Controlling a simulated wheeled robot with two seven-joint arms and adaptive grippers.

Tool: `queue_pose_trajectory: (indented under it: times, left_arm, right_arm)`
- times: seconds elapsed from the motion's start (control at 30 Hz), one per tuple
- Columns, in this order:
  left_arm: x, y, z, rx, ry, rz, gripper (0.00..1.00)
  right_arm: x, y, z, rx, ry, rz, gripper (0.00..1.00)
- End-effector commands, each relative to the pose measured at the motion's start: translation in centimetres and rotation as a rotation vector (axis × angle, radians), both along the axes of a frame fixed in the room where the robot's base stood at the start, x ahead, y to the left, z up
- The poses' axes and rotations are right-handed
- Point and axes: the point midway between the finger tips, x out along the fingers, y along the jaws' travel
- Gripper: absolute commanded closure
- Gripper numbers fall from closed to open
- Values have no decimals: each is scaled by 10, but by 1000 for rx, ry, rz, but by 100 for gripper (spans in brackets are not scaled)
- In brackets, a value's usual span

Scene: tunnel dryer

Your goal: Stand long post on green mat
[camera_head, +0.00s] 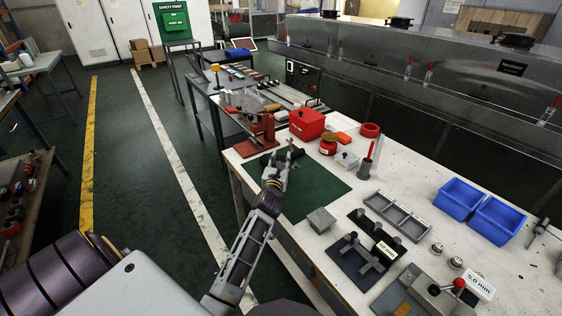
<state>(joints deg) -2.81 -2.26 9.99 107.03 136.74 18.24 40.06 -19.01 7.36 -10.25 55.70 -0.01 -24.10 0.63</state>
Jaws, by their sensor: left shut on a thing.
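The green mat (320,192) lies flat on the white worktable, in the middle of the view. My left gripper (288,158) is over the mat's far left part, with its fingers pointing away from me. It is shut on a small dark piece (297,153), which seems to be the long post. The fingers hide part of it. The piece looks tilted or lying rather than upright, and I cannot tell whether it touches the mat. My right gripper is not in view.
A red clamp stand (264,130), a red box (307,124) and a red jar (328,145) stand just beyond the mat. A grey block (321,219) is at its near edge. Blue bins (497,220) stand at right. The mat's middle is clear.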

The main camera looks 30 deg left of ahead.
Motion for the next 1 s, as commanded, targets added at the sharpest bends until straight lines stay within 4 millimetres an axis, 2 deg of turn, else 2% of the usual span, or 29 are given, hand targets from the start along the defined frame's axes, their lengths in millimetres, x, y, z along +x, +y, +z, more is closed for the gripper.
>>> queue_pose_trajectory:
  times: [0.13,0.17,0.3,0.77,1.0]
  left_arm:
    - [0,0,-2,0,-1,0,100]
    - [0,0,-3,0,0,0,61]
    - [0,0,-2,0,0,0,44]
    - [0,0,1,0,0,0,44]
    - [-12,-5,-1,-1,2,0,44]
  right_arm:
    - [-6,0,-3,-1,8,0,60]
    - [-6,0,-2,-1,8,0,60]
    - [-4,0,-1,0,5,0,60]
    - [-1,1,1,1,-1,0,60]
    - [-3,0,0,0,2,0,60]
